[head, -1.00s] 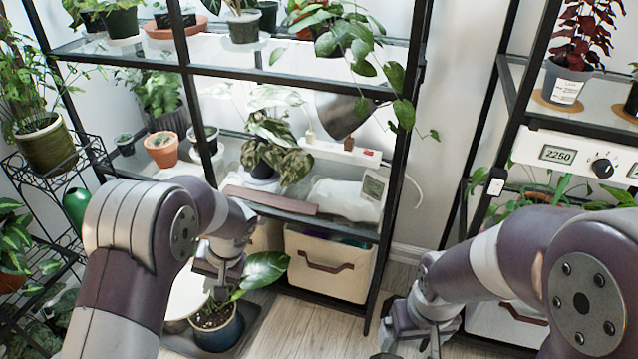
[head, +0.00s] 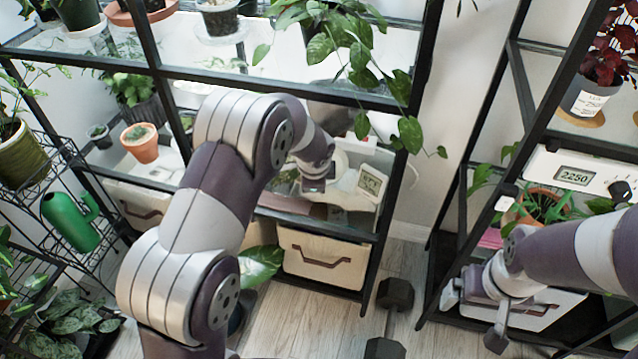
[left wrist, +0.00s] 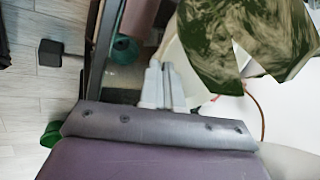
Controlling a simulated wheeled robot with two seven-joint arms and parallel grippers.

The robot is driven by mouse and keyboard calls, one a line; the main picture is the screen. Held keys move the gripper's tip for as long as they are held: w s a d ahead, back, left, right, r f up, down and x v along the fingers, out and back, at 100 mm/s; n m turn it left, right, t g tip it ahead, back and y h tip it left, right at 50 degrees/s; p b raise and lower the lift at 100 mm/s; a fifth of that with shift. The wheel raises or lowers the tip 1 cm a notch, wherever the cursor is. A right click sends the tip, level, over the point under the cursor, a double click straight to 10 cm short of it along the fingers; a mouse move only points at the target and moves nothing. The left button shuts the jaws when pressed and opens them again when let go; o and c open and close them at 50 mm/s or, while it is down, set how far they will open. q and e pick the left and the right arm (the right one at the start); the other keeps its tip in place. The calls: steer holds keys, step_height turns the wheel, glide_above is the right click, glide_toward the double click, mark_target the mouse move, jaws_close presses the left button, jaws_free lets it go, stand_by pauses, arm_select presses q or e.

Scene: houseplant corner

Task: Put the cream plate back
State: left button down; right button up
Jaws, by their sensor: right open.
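I cannot make out the cream plate for certain now. My left gripper (head: 316,182) reaches over the middle shelf of the plant rack, and my own arm hides much of that shelf. A pale curved edge shows beside it, but I cannot tell whether it is the plate. In the left wrist view, the left fingers (left wrist: 163,84) are close together near large variegated leaves (left wrist: 245,40); whether they hold anything is unclear. My right gripper (head: 477,312) is open and empty, low in front of the right rack.
A small display (head: 371,182) stands on the shelf's right end. A fabric bin (head: 325,262) sits below. A dumbbell (head: 390,320) lies on the floor between the racks. A green watering can (head: 72,222) is at left. Vines hang near the rack's right post.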

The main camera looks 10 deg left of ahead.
arm_select(q)
steer(key=w, duration=0.3)
steer(key=shift+w+f, duration=0.1)
steer(key=shift+w, duration=0.15)
steer(key=shift+s+f+b, duration=0.1)
steer(key=shift+f+b, duration=0.5)
steer(key=shift+f, duration=0.15)
step_height(320, 180, down, 6)
steer(key=b, duration=0.3)
steer(key=shift+r, duration=0.15)
steer(key=shift+w+d+r, duration=0.1)
steer(key=shift+w, duration=0.3)
steer(key=shift+r, duration=0.1)
steer(key=c, duration=1.3)
jaws_free()
steer(key=shift+c, duration=0.2)
